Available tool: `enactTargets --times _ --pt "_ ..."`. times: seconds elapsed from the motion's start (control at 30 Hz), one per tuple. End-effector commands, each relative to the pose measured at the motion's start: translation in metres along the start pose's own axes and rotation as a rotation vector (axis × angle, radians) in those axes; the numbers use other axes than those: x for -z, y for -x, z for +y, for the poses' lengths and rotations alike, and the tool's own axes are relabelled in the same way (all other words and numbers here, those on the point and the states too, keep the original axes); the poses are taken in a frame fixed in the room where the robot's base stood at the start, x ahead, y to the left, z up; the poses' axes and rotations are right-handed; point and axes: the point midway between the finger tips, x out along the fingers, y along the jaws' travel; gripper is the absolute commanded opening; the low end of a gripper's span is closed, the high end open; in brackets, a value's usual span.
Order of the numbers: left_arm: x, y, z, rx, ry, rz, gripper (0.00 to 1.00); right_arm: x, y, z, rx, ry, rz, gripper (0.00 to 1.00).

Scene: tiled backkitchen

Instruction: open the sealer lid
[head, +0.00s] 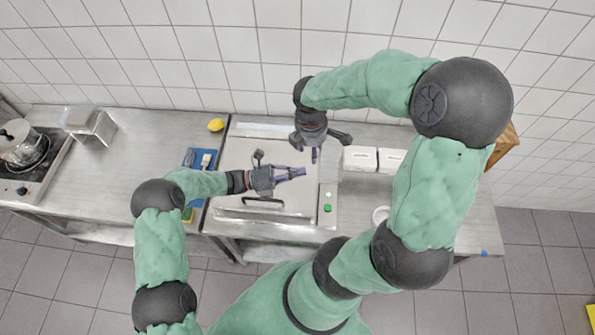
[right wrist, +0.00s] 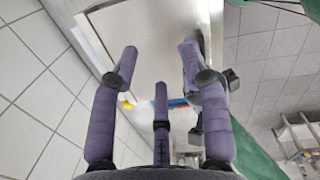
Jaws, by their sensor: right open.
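The sealer (head: 310,205) is a broad metal unit on the counter, with a green button on its right panel. Its pale lid (head: 235,160) lies flat and looks shut, with a dark bar handle (head: 263,200) along the front. My left gripper (head: 298,173) is over the lid, behind the handle, fingers pointing right; whether it touches the lid is unclear. My right gripper (head: 320,148) is open and empty above the lid's back right area. In the right wrist view, its spread fingers (right wrist: 158,58) frame the pale lid surface (right wrist: 150,30).
Left of the sealer are a blue board (head: 204,160), a yellow lemon (head: 216,125) and a stove with a pot (head: 20,145). White containers (head: 360,158) stand to the right. A tiled wall runs behind the counter. The counter (head: 140,160) further left is mostly clear.

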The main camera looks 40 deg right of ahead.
Motion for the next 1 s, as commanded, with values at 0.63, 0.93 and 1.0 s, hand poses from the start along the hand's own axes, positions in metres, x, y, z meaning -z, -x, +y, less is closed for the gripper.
enactTargets --times 0.63,0.93,1.0 --pt "0.000 0.000 0.000 0.000 0.000 0.000 0.00 0.057 -0.069 -0.091 0.136 -0.366 0.167 0.46" --pt "0.000 0.000 0.000 0.000 0.000 0.000 0.00 0.090 -0.106 -0.124 0.338 -0.794 0.178 0.46" --pt "0.000 0.000 0.000 0.000 0.000 0.000 0.00 0.099 -0.116 -0.134 0.392 -0.917 0.165 0.46"
